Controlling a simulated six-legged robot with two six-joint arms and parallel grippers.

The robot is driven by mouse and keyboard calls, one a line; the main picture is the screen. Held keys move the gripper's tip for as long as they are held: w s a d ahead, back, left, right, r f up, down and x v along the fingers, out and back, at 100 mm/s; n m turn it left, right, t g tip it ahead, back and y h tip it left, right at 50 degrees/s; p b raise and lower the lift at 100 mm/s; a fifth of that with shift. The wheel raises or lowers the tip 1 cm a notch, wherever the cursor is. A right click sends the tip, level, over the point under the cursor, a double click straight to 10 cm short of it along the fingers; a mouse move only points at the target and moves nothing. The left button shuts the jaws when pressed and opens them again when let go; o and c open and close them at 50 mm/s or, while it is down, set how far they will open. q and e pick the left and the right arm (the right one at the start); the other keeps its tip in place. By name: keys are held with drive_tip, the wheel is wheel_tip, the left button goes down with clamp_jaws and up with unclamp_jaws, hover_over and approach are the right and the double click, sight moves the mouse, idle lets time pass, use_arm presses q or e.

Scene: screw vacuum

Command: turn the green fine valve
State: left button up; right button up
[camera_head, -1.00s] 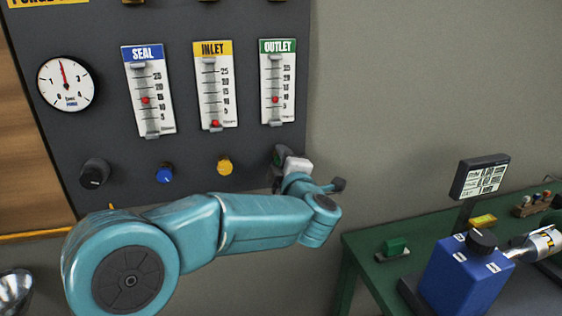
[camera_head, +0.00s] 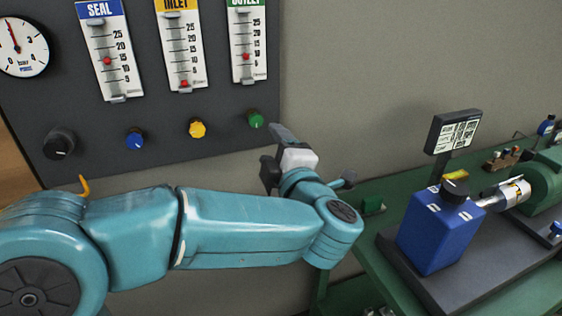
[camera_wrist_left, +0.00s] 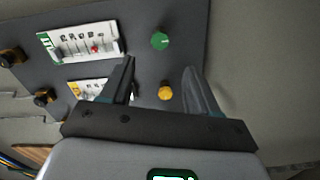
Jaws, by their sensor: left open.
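The green fine valve (camera_head: 256,119) is a small round knob on the dark panel, below the OUTLET gauge (camera_head: 247,42). It also shows in the left wrist view (camera_wrist_left: 159,41), beyond the fingertips. My left gripper (camera_head: 275,152) is below and slightly right of the green knob, apart from it. In the left wrist view its two fingers (camera_wrist_left: 160,68) are spread, with nothing held. The yellow knob (camera_head: 197,129) shows between the fingers in the wrist view (camera_wrist_left: 166,93), on the panel behind them. My right gripper is not in view.
A blue knob (camera_head: 135,139) and a black knob (camera_head: 59,144) sit further left on the panel. A green bench (camera_head: 395,180) at right carries a blue pump box (camera_head: 438,232) and a small display (camera_head: 454,132). Bare wall (camera_head: 380,60) lies right of the panel.

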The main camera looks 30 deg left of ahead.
use_arm(q)
drive_tip(key=shift+v, duration=1.9)
